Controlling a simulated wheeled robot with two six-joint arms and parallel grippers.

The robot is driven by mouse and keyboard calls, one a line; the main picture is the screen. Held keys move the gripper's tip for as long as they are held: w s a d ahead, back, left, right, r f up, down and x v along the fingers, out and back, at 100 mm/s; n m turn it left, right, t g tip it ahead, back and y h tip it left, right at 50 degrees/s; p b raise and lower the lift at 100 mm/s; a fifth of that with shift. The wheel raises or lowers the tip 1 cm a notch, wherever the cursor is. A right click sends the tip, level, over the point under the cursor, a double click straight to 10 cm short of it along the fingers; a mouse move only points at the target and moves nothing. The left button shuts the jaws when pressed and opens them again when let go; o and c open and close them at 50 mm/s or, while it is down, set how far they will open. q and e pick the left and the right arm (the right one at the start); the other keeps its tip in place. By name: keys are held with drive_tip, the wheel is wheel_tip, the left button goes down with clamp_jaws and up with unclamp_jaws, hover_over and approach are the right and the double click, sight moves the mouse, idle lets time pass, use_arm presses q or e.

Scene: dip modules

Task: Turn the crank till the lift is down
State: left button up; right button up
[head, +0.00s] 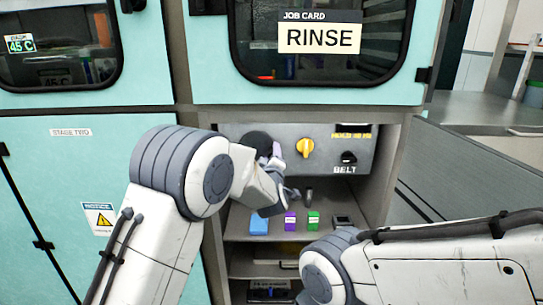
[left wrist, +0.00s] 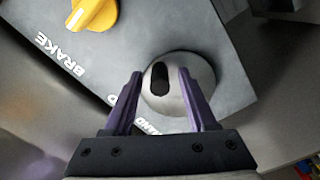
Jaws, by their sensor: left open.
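In the left wrist view a round grey disc (left wrist: 185,75) with a black grip (left wrist: 160,77) sits on the grey panel, apparently the crank. My left gripper (left wrist: 160,72) is open, its purple fingers on either side of the black grip; I cannot tell whether they touch it. In the head view my left gripper (head: 277,152) is at the panel, beside a dark round part (head: 258,142). The label under the disc is partly hidden by the gripper. I cannot make out the lift. My right arm shows at the lower right, its gripper out of view.
A yellow knob (head: 305,147), labelled BRAKE in the left wrist view, and a black BELT switch (head: 348,158) are on the same panel. Below, a shelf (head: 265,234) holds a blue block (head: 259,224), a purple block (head: 290,221) and a green block (head: 313,220).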

use_arm(q)
clamp_jaws()
drive_tip(key=shift+f+m, duration=0.15)
drive_tip(key=shift+m, duration=0.15)
